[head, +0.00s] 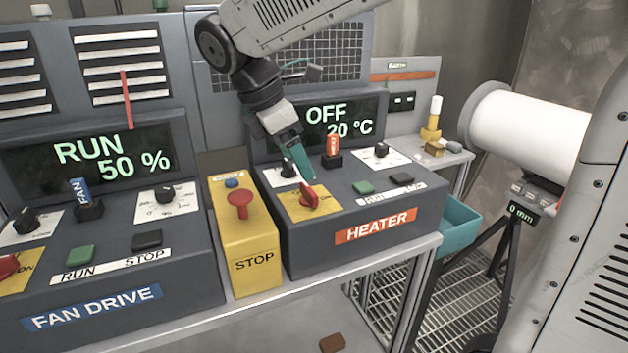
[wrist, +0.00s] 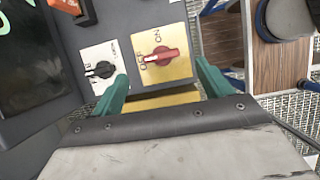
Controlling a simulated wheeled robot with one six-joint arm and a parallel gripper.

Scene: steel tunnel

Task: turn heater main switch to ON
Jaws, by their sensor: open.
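The heater console (head: 365,215) has an orange HEATER label, and its display (head: 340,121) reads OFF 20 °C. Its main switch (head: 310,196) is a red handle on a yellow plate (head: 293,209). In the wrist view the red switch (wrist: 166,56) lies across the yellow plate (wrist: 178,72), its white-marked end at the OFF lettering. ON is printed on another side. My gripper (head: 303,172), with teal fingers, is above the switch, pointing down at it. In the wrist view my gripper (wrist: 161,70) is open, with the switch ahead between its fingertips and nothing held. Contact cannot be told.
The yellow STOP box (head: 250,262) with a red button (head: 240,199) stands left of the heater console. A black knob (head: 289,168) and an orange-topped lever (head: 333,149) are close behind the switch. The fan drive console (head: 130,270) is farther left.

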